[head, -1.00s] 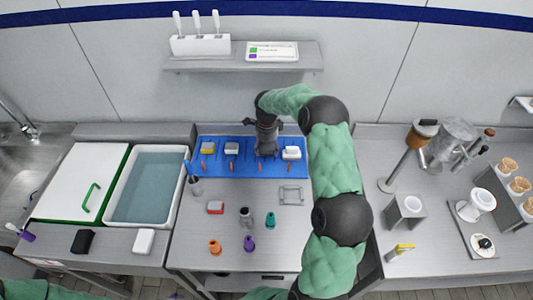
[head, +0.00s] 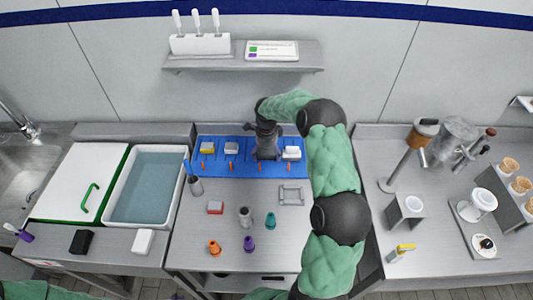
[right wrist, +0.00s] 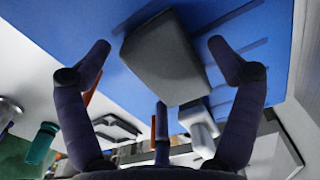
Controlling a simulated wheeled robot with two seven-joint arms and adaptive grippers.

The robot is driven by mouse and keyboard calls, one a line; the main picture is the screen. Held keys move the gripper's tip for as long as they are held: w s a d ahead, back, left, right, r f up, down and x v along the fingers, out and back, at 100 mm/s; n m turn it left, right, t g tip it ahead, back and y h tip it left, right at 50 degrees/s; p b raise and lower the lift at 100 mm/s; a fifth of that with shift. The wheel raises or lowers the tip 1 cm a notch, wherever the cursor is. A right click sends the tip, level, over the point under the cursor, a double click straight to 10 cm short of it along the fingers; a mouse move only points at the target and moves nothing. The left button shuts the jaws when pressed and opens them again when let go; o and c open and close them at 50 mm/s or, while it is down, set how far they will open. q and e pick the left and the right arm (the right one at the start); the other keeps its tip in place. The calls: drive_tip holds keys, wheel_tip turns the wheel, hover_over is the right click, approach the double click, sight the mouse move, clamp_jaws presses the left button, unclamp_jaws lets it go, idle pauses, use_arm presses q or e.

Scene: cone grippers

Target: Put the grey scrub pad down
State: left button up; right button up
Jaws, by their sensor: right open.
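The grey scrub pad (right wrist: 165,60) shows in the right wrist view as a dark grey block over the blue mat (right wrist: 90,25). It appears to rest on the mat, though its underside is hidden. My right gripper (right wrist: 160,55) is open, with one finger on each side of the pad and a visible gap to each. My left gripper is not in view.
Orange markers line the mat's front. A water basin (head: 147,188) is left.

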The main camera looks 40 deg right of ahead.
sight(266, 153)
drive_tip(key=shift+r+p, duration=0.55)
drive_tip(key=shift+r, duration=3.4)
